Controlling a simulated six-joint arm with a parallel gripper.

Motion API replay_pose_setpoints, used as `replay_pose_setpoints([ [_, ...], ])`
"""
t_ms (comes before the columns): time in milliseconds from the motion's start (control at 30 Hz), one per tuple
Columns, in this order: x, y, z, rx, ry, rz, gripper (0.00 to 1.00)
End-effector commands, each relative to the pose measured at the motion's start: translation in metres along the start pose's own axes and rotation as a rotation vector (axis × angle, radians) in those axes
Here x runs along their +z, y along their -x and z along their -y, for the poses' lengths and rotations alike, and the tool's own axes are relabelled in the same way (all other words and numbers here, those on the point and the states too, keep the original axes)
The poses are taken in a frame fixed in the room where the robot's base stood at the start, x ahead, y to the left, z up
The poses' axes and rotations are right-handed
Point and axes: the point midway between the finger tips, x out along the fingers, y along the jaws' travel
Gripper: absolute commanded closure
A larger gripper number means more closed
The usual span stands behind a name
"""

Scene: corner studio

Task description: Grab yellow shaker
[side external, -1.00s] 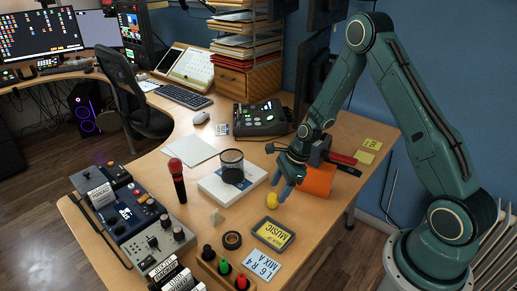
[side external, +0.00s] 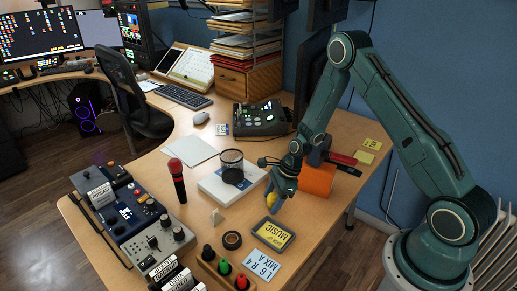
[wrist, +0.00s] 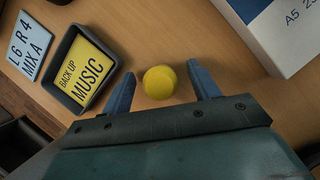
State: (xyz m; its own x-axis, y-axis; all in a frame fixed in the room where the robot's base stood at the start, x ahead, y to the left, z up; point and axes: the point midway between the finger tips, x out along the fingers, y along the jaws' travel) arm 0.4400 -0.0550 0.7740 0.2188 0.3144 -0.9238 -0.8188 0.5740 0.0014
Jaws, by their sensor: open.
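The yellow shaker (wrist: 159,82) is a small, rounded yellow thing on the wooden table. In the wrist view it lies between the two blue fingers of my gripper (wrist: 163,86), with a gap on each side. My gripper is open and holds nothing. In the side view my gripper (side external: 277,200) points down beside the shaker (side external: 271,198), which is partly hidden by the fingers.
A black-framed yellow MUSIC card (side external: 273,234) lies close by, with an L6 R4 MIX A card (side external: 261,267) beside it. A white box (side external: 217,193) bearing a dark-lidded container stands to the left. An orange block (side external: 318,180) stands behind right.

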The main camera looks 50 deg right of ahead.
Motion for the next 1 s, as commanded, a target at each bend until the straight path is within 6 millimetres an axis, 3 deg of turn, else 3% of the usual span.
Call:
replay_pose_setpoints([
  [400,0.0001,0.0004,0.0002,-0.001,0.000,0.000,0.40],
  [600,0.0001,0.0005,0.0002,0.000,0.000,0.000,0.79],
  [667,0.0001,0.0005,0.0002,0.000,0.000,0.000,0.88],
  [1000,0.0007,0.0017,0.0004,-0.001,0.000,0.000,0.88],
])
